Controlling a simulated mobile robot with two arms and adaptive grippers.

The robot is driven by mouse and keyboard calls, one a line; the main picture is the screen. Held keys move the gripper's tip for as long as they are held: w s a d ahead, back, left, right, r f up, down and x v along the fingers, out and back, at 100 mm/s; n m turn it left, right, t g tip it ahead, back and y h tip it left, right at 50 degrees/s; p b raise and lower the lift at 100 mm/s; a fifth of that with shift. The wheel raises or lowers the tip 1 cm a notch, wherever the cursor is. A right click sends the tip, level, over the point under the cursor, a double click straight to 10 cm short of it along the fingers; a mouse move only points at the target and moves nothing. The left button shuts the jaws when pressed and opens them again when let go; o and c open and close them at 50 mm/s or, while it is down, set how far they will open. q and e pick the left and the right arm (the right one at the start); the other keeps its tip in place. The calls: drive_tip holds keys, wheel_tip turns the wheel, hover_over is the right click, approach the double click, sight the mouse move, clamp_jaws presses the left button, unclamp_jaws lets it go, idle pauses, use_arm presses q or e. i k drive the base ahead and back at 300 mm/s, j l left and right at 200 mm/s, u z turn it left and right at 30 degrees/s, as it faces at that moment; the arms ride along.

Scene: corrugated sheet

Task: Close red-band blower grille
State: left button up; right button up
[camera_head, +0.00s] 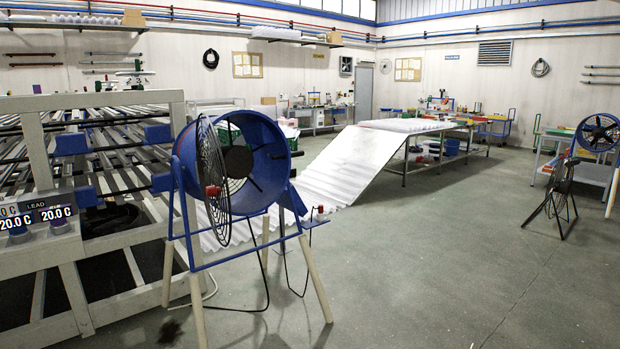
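A blue drum blower (255,165) stands on a blue frame with pale legs at the left front. Its round black wire grille (213,165) is swung out from the drum's open face and stands nearly edge-on to me. A red knob (212,190) sits at the grille's middle. A second, smaller blue blower (598,132) stands at the right edge. Neither of my grippers is in view.
A pale machine frame with rollers (90,140) stands left of the near blower. White corrugated sheet (350,160) slopes from a table behind it. Cables lie under the blower. Grey floor (430,270) is clear at front right.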

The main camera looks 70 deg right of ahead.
sight(209, 188)
drive_tip(key=i+j+z, duration=0.1)
drive_tip(key=j+z, duration=0.15)
drive_tip(key=z, duration=0.2)
drive_tip(key=i+j+z, duration=0.1)
drive_tip(key=j+z, duration=0.15)
drive_tip(key=z, duration=0.25)
drive_tip(key=j+z, duration=0.25)
drive_tip(key=z, duration=0.2)
drive_tip(key=j+z, duration=0.3)
drive_tip(key=z, duration=0.15)
drive_tip(key=u, duration=0.4)
